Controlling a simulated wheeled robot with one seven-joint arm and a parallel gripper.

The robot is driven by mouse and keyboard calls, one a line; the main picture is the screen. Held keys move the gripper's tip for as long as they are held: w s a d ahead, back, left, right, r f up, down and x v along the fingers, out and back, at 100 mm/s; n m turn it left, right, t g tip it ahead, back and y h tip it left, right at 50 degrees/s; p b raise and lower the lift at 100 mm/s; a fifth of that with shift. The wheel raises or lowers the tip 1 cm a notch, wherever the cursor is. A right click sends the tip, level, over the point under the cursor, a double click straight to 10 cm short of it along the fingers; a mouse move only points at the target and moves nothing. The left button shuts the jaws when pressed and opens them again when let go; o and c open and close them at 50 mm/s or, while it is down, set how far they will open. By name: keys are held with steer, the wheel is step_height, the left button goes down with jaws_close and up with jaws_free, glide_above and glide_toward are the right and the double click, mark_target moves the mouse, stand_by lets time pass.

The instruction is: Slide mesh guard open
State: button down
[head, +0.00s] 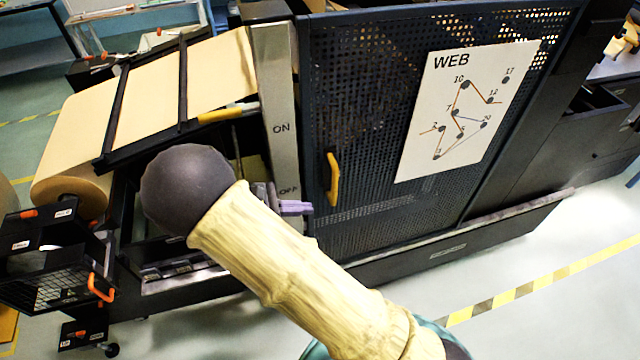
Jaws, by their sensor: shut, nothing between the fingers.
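The mesh guard (385,95) is a dark blue perforated panel in a frame, upright on the front of the machine in the head view. Its yellow handle (333,180) stands near its left edge. My gripper (306,208) is purple, shut and empty, its tips just left of and a little below the handle. The tips look apart from the handle, but depth is hard to judge. My arm hides part of the gripper and the machine's lower front. A white WEB sheet (440,140) is on the guard.
A pale post (277,90) marked ON and OFF stands left of the guard. A kraft paper roll (65,190) feeds a sloping web at the left. A black mesh cart (50,285) is at lower left. Clear floor with a striped line (530,287) lies at lower right.

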steer(key=s+a+r+n+t+h, duration=0.1)
steer(key=a+n+t+h, duration=0.1)
steer(key=a, duration=0.6)
steer(key=n+t, duration=0.1)
steer(key=t, duration=0.1)
steer(key=shift+t, duration=0.4)
steer(key=shift+d, duration=0.1)
steer(key=p+x, duration=0.5)
steer(key=x, duration=0.9)
